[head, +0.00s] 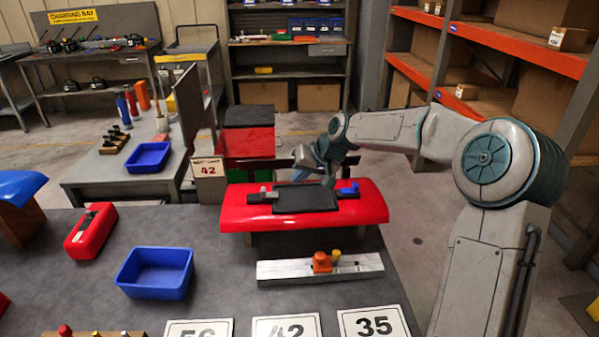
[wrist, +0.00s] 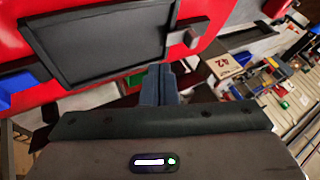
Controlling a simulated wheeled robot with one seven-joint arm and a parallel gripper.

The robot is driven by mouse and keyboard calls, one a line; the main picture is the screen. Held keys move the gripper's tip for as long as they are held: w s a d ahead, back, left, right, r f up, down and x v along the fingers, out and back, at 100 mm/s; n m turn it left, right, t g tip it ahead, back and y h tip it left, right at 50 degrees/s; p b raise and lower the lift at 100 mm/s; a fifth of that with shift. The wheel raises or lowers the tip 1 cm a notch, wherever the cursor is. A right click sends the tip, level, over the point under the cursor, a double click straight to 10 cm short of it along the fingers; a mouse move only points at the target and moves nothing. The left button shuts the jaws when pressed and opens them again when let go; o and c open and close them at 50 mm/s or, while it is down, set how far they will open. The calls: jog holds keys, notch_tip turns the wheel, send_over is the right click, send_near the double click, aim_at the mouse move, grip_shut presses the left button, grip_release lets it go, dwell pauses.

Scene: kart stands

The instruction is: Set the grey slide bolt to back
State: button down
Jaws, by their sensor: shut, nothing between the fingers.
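The grey slide bolt (head: 265,191) sits at the left end of a black panel (head: 304,198) on a red body (head: 235,213). In the wrist view, its grey block (wrist: 184,38) is at the panel's right edge. A blue bolt (head: 349,188) is at the panel's right end; it shows at the left in the wrist view (wrist: 20,88). My gripper (head: 299,174) is at the far side of the panel, partly hidden. In the wrist view, its fingers (wrist: 159,70) are shut and empty, close to the panel edge and apart from the grey block.
A metal rail with an orange block (head: 321,262) lies in front of the red body. A blue bin (head: 156,272) and a red case (head: 91,231) are at the left.

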aim_at(268, 193)
jog(key=x, duration=0.6)
jog(key=shift+s+a+p, duration=0.1)
jog(key=shift+p, duration=0.3)
jog(key=shift+a+p, duration=0.45)
jog(key=shift+a, duration=1.5)
